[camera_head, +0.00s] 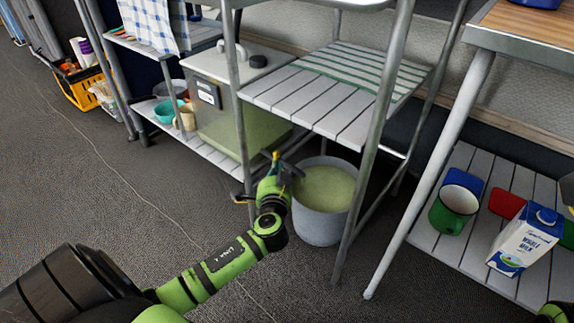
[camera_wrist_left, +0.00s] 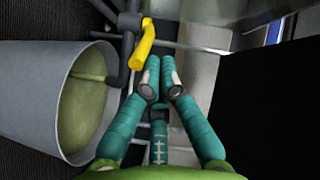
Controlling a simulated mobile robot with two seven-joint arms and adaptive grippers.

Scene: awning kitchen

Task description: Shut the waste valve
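The waste valve's yellow handle (camera_wrist_left: 144,45) sits on a dark pipe (camera_wrist_left: 127,50) in the left wrist view. A small bit of yellow (camera_head: 276,156) shows above my left gripper in the head view. My left gripper (camera_wrist_left: 161,82) has its teal fingertips nearly together, with nothing seen between them. The handle is just beyond the left fingertip, and contact cannot be told. A grey bucket (camera_head: 319,228) with murky green liquid stands on the floor beside the gripper. In the left wrist view, a thin greenish stream (camera_wrist_left: 88,78) runs from the pipe into the bucket (camera_wrist_left: 30,100).
A grey tank (camera_head: 225,125) stands on a low shelf behind the gripper. A metal rack (camera_head: 366,140) with a slatted shelf rises over the bucket. A green mug (camera_head: 447,217) and a milk carton (camera_head: 522,243) are on the right shelf.

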